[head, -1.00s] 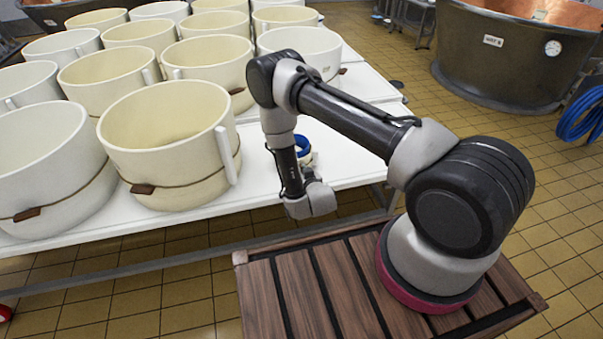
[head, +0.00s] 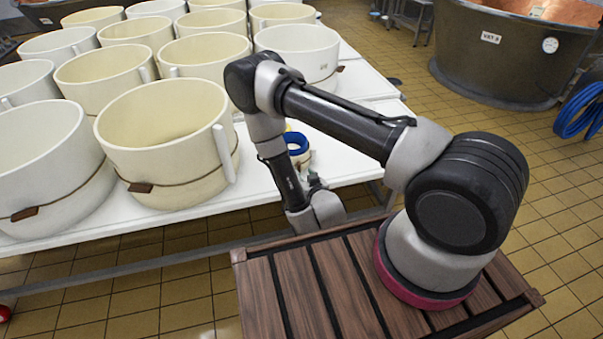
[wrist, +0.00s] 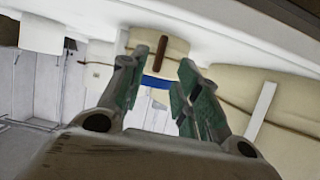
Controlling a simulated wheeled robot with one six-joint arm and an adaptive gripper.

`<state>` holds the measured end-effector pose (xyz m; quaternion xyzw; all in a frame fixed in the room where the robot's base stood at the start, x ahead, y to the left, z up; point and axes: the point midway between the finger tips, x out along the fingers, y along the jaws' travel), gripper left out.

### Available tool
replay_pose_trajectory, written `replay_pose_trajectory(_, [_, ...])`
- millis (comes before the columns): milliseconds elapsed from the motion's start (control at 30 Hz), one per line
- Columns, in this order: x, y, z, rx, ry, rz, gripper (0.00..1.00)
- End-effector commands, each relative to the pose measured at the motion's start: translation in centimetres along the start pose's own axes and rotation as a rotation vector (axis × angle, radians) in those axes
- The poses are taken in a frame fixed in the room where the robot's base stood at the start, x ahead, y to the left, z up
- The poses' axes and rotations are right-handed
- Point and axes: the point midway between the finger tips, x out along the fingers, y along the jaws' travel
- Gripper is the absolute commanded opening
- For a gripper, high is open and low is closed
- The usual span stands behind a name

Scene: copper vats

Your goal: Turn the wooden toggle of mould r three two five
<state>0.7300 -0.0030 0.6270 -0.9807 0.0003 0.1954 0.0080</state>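A small cream mould with a blue rim (head: 297,144) stands near the right part of the table's front edge, partly behind my wrist in the head view. In the wrist view, which looks upside down, this cream mould (wrist: 178,48) carries an upright brown wooden toggle (wrist: 159,50). I cannot read a number on it. My gripper (wrist: 157,92) is open, with green-padded fingers apart and nothing between them. The mould and toggle show beyond the fingertips, which look apart from the toggle. In the head view the fingers are mostly hidden by my wrist.
Several large cream moulds with cords and brown toggles crowd the white table (head: 255,195). The nearest large mould (head: 165,150) stands left of my wrist; its white upright bar (wrist: 262,110) shows in the wrist view. A copper vat (head: 500,50) and blue hose (head: 580,110) are at the right.

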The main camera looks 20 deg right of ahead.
Motion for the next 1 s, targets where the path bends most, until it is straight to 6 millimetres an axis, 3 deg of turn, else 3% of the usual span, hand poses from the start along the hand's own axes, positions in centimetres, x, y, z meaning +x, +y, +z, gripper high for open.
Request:
replay_pose_trajectory(100, [-2.1, -0.1, 0.1, -0.002, -0.002, -0.002, 0.32])
replay_pose_trajectory(300, [-3.9, 0.0, 0.0, -0.001, 0.000, 0.000, 0.32])
replay_pose_trajectory(800, [-4.0, 0.0, 0.0, -0.004, 0.000, 0.001, 0.32])
replay_pose_trajectory(900, [-4.0, 0.5, 1.3, -0.021, -0.055, 0.019, 0.32])
replay_pose_trajectory(1000, [-4.5, 1.4, 4.9, -0.049, -0.211, 0.050, 0.32])
